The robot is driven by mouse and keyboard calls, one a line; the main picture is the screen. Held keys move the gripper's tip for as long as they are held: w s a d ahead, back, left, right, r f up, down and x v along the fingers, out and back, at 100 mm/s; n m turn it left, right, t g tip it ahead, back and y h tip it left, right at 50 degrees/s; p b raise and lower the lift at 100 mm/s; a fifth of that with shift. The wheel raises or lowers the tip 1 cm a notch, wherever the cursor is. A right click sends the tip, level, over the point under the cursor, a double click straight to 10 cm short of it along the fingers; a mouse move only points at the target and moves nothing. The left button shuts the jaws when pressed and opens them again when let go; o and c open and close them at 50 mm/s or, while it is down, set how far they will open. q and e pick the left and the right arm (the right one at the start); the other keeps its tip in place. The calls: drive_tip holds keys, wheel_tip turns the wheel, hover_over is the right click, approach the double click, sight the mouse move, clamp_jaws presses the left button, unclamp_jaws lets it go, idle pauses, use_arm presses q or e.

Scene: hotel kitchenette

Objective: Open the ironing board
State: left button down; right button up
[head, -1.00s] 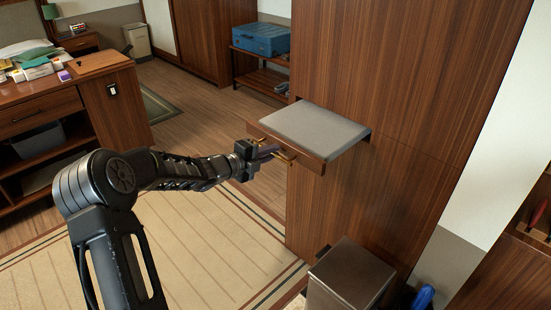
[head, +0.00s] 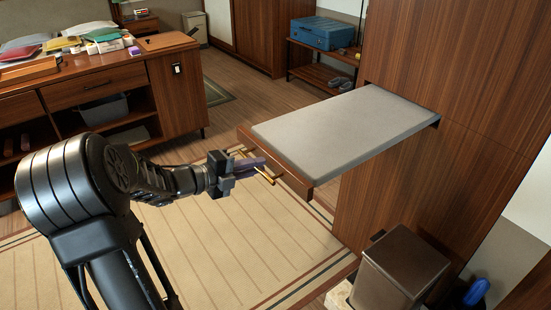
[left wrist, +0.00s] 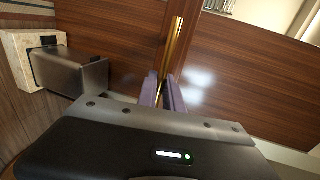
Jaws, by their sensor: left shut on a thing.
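The ironing board (head: 345,125) has a grey padded top and a wooden front panel (head: 300,183). It sticks out level from a slot in the tall wooden cabinet (head: 455,85). A brass handle (head: 262,171) runs along the front panel. My left gripper (head: 258,164) is shut on this handle, its purple fingers around the bar. In the left wrist view the handle (left wrist: 174,45) rises from between the fingers (left wrist: 163,92), in front of the wooden panel. My right gripper is not in view.
A metal bin (head: 402,268) stands below the board, by the cabinet. A wooden desk (head: 180,92) with books is at the left. A low rack (head: 320,65) holds a blue case (head: 328,33). The rug (head: 225,235) under my arm is clear.

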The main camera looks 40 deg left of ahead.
use_arm(q)
drive_tip(key=shift+s+a+f, duration=0.1)
drive_tip(key=shift+s+a, duration=0.15)
drive_tip(key=shift+s, duration=0.55)
drive_tip(key=c, duration=1.9)
unclamp_jaws()
drive_tip(key=o, duration=0.3)
drive_tip(key=shift+s+a, duration=0.1)
drive_tip(key=shift+s, duration=0.1)
drive_tip(key=shift+o, duration=0.5)
drive_tip(key=shift+w, duration=0.1)
